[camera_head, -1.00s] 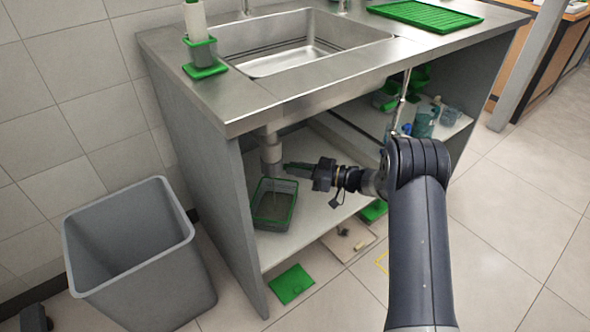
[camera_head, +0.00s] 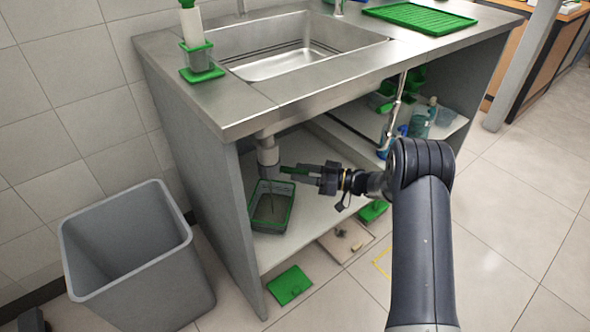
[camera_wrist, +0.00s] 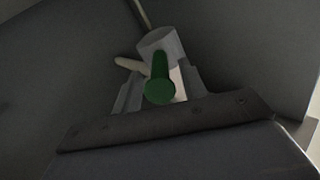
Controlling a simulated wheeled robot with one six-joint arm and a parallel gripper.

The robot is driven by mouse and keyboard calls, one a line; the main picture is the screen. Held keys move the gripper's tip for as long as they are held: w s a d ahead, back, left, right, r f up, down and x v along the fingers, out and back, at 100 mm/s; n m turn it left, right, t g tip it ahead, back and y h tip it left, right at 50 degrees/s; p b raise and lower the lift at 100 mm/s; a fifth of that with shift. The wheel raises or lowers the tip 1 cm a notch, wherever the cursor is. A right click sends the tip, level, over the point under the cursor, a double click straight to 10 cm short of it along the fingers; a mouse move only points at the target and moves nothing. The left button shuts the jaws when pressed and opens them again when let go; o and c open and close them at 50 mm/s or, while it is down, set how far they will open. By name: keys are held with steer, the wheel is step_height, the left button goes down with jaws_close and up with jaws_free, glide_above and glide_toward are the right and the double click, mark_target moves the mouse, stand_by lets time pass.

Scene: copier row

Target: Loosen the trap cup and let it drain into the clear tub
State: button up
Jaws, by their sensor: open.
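The trap cup (camera_head: 267,160) is the grey fitting hanging under the sink, in the upper left of the open cabinet. In the wrist view the grey cup (camera_wrist: 158,42) shows ahead, with a green handle (camera_wrist: 159,88) sticking out toward me. The clear tub (camera_head: 271,231), with a green rim, stands on the cabinet shelf below the cup. Something brownish shows inside it; I cannot tell how much. My gripper (camera_head: 294,171) is open to the right of the cup, its jaws either side of the green handle. Contact with the handle cannot be made out.
The cabinet side panel (camera_head: 208,190) stands close left of the tub. A grey bin (camera_head: 130,255) is outside it. Bottles and containers (camera_head: 420,122) stand farther right on the shelf. A green item (camera_head: 290,285) and a beige board (camera_head: 346,240) lie on the floor in front.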

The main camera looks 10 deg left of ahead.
steer(key=s+d+p, duration=0.1)
steer(key=d, duration=0.7)
steer(key=shift+p, duration=0.35)
steer(key=shift+a, duration=0.1)
steer(key=a+b, duration=0.1)
steer(key=a, duration=0.2)
steer(key=a+b, duration=0.1)
steer(key=a, duration=0.2)
steer(key=w+a+b, duration=0.1)
steer(key=a, duration=0.3)
steer(key=shift+f, duration=0.1)
steer(key=shift+w+a, duration=0.1)
steer(key=shift+a, duration=0.2)
steer(key=shift+d, duration=0.2)
